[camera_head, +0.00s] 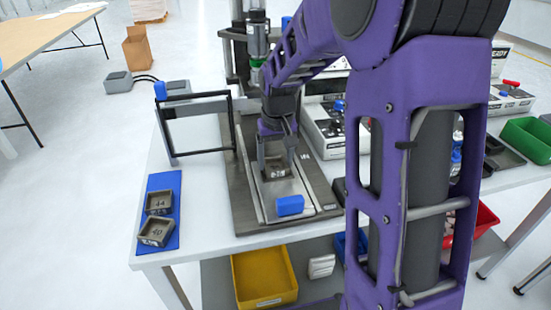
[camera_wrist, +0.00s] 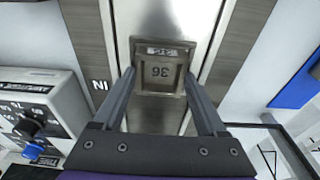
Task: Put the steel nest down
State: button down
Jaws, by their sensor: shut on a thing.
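The steel nest (camera_head: 275,173), a small square metal block marked 36 in the wrist view (camera_wrist: 160,72), is between my fingertips. My gripper (camera_head: 276,160) is shut on its sides; the fingers also show in the wrist view (camera_wrist: 158,80). The nest is over the pale metal slide (camera_head: 279,194) of the press fixture, near the IN mark. I cannot tell whether it touches the slide. Two similar nests, one marked 44 (camera_head: 159,203) and one marked 40 (camera_head: 156,231), sit on a blue mat (camera_head: 172,187) at the left.
A blue block (camera_head: 290,206) is at the near end of the slide. A dark upright frame (camera_head: 196,124) stands left of the fixture. A control box (camera_head: 325,128) stands to its right. A yellow bin (camera_head: 265,277) is below the table, and a green bin (camera_head: 528,138) is far right.

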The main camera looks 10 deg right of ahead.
aim_at(277, 173)
grip_release()
notch_tip(277, 173, up, 12)
jog(key=s+p, duration=0.1)
jog(key=p, duration=0.1)
jog(key=shift+s, duration=0.4)
jog(key=shift+r, duration=0.1)
